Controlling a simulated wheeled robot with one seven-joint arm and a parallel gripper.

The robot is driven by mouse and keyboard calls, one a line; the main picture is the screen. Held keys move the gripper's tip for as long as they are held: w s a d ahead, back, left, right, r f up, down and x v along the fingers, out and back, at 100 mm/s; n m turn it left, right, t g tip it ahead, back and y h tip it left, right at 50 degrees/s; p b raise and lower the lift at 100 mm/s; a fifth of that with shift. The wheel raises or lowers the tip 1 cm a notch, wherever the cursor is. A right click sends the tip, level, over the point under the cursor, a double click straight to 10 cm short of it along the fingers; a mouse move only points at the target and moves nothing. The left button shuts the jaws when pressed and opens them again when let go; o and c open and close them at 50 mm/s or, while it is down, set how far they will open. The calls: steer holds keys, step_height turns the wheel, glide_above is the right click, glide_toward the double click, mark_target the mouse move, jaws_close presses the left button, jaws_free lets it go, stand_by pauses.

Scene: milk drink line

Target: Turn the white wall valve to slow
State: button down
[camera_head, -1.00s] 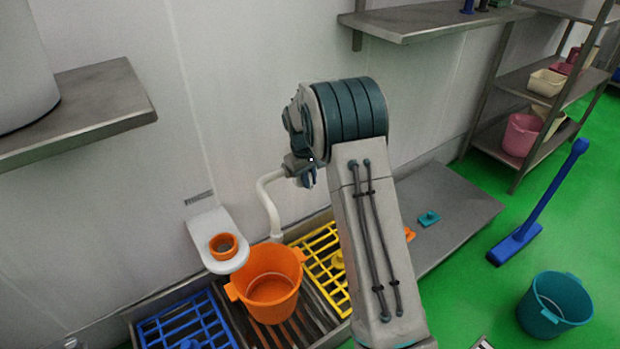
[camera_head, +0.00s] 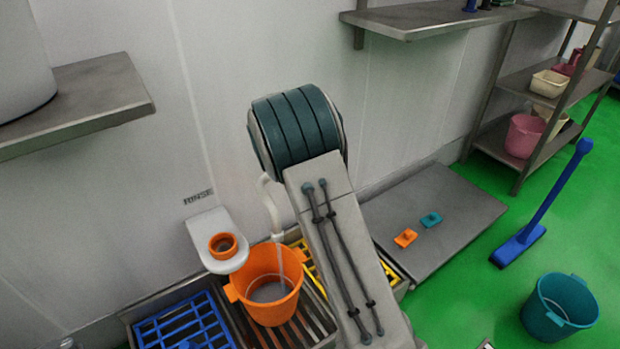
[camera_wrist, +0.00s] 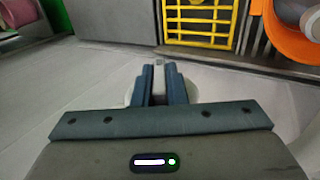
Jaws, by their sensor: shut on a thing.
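In the wrist view my gripper (camera_wrist: 158,88) is shut on the pale handle of the white wall valve (camera_wrist: 158,66). Parts of a rounded white base show on both sides of the fingers. In the head view my arm hides the gripper and the valve. The white spout pipe (camera_head: 268,205) curves down beside my arm to the orange bucket (camera_head: 262,310). A thin pale stream seems to fall from it into the bucket. I cannot read the valve's setting or any marks around it.
A white wall bracket with an orange ring (camera_head: 223,246) sits left of the bucket, under a "RINSE" label. Blue (camera_head: 180,325) and yellow (camera_wrist: 197,22) grates flank the bucket.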

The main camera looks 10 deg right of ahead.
steer(key=c, duration=1.5)
jaws_free()
steer(key=shift+o, duration=0.2)
steer(key=p+v, duration=0.4)
steer(key=v, duration=0.9)
steer(key=shift+a+r, duration=0.15)
steer(key=shift+r, duration=0.25)
steer(key=s+d+r+m+y+p, duration=0.2)
steer(key=s+d+r+p, duration=0.1)
steer(key=s+r+p, duration=0.9)
steer(key=s+d+r+m+y+p, duration=0.2)
steer(key=s+d+r+y+p, duration=0.1)
steer(key=s+r+p, duration=0.9)
steer(key=s+r, duration=0.5)
steer(key=s, duration=0.3)
steer(key=shift+s+d+m+y+p, duration=0.15)
steer(key=shift+d+m+y+p, duration=0.1)
steer(key=shift+m+y+p, duration=0.05)
